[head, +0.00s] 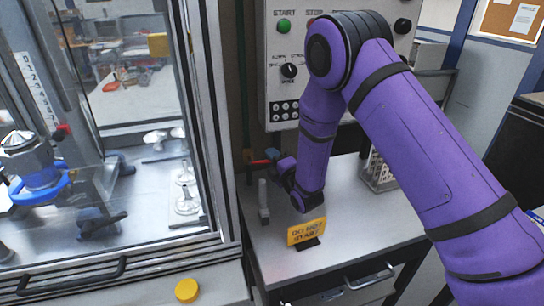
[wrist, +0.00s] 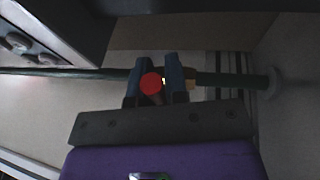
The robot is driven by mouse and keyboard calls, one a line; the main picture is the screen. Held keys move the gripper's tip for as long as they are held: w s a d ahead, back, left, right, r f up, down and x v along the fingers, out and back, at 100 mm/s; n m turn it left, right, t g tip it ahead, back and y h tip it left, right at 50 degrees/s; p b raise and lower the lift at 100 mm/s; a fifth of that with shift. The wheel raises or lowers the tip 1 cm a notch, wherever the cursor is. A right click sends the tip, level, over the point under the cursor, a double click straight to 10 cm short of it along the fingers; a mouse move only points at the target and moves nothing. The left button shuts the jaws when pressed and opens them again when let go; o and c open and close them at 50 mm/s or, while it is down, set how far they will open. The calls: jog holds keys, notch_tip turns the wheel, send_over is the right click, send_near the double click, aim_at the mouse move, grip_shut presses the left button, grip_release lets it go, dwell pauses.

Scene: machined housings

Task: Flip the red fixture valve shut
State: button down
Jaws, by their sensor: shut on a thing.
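The red valve handle (head: 259,162) shows in the head view as a short red lever sticking out to the left of my gripper (head: 279,164), near the wall behind the bench. In the wrist view the handle's round red end (wrist: 150,82) lies between the two dark blue fingers of my gripper (wrist: 157,70). The fingers are close together and shut on the handle. A bit of brass-yellow fitting (wrist: 190,79) shows beside the right finger, in line with a dark pipe (wrist: 230,79). The fingers hide most of the valve body.
A yellow "DO NOT START" sign (head: 306,232) stands on the bench (head: 355,235) below my gripper. A grey upright piece (head: 263,203) stands to its left. A control panel (head: 335,55) hangs above. A glass-doored machine (head: 150,150) fills the left.

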jog(key=shift+f, duration=0.15)
jog(key=c, duration=1.1)
grip_release()
jog(key=shift+c, duration=0.2)
jog(key=s+d+r, duration=0.2)
jog(key=s, duration=0.5)
jog(key=s+d+r, duration=0.2)
jog(key=s+r, duration=0.1)
jog(key=s, duration=0.5)
jog(key=shift+s, duration=0.3)
jog(key=shift+w+d+r, duration=0.1)
